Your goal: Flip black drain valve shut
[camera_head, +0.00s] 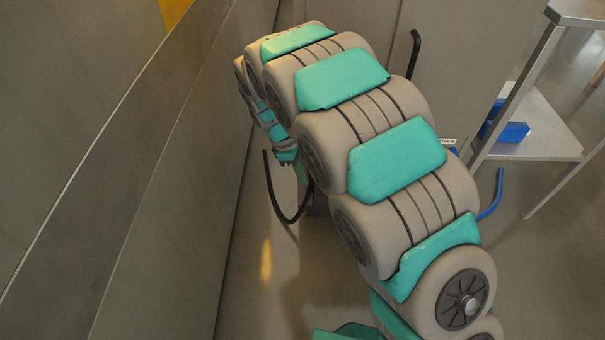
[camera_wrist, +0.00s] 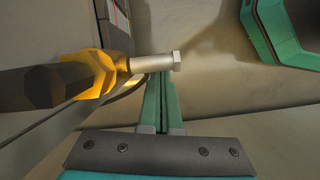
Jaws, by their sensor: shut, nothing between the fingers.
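A valve-like fitting shows at the left of the wrist view. It has a thick dark faceted part (camera_wrist: 45,86), a yellow-orange body (camera_wrist: 112,72) and a pale metal stem (camera_wrist: 150,64) with a hex end pointing right. I cannot tell whether this valve is open or shut. My gripper (camera_wrist: 161,84) has its teal fingers together and empty. In the wrist picture its tips lie just below the metal stem; contact is unclear. In the head view, my arm hides the valve and most of my gripper.
A grey wall panel (camera_head: 110,150) stands close on the left. A black hose (camera_head: 272,190) hangs near my arm's far end. A blue hose (camera_head: 497,190) and a metal shelf (camera_head: 545,125) with a blue box (camera_head: 513,131) are at the right. Floor is open at lower right.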

